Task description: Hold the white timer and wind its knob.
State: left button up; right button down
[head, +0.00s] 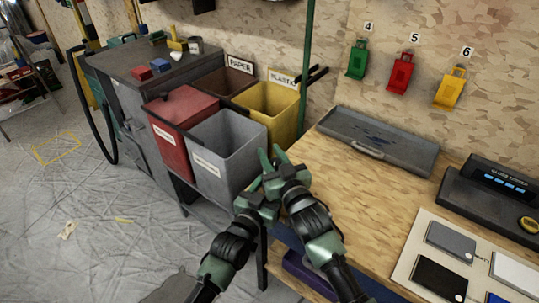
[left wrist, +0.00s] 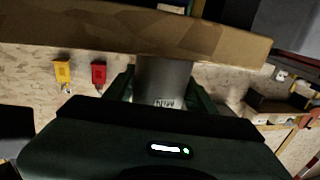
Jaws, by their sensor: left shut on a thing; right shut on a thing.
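The white timer (left wrist: 163,80) shows in the left wrist view as a pale grey-white cylinder with small dark markings at its lower edge. It sits between the dark green fingers of my left gripper, which is shut on it. In the head view the timer is hidden by the grippers. My left gripper (head: 256,188) and my right gripper (head: 274,162) are close together, just off the table's left edge. My right gripper is shut at the timer. Its exact hold, and the knob, are hidden.
The wooden table (head: 375,190) carries a grey tray (head: 400,153), a dark device (head: 490,200) and a cream board (head: 425,235). Several coloured tags hang on the wall.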

jog(key=shift+r+h, duration=0.15)
jog(key=shift+h, duration=0.15)
jog(key=c, duration=1.1)
grip_release()
jog(key=shift+o, duration=0.2)
jog(key=shift+d, duration=0.1)
jog(key=v, duration=1.2)
jog(key=shift+f, duration=0.2)
